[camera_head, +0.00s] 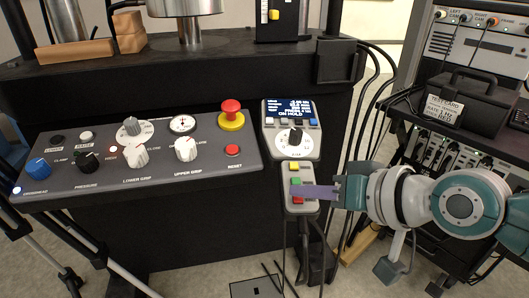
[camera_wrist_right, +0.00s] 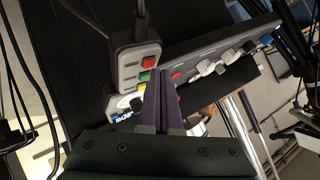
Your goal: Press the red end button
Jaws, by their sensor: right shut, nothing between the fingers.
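The red end button (camera_head: 298,199) is the lowest of the coloured buttons on a small grey button box, below a green (camera_head: 295,180) and a yellow one (camera_head: 294,166). In the wrist view the red button (camera_wrist_right: 148,62) shows clear of the fingers, at the box's cable end. My left gripper is not in view.
A grey display unit (camera_head: 291,128) with a black knob sits just above the button box. The control panel (camera_head: 100,185) at left carries knobs, a red mushroom button (camera_head: 231,110) and a red reset button (camera_head: 232,150). Cables hang to the right, before an equipment rack (camera_head: 425,140).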

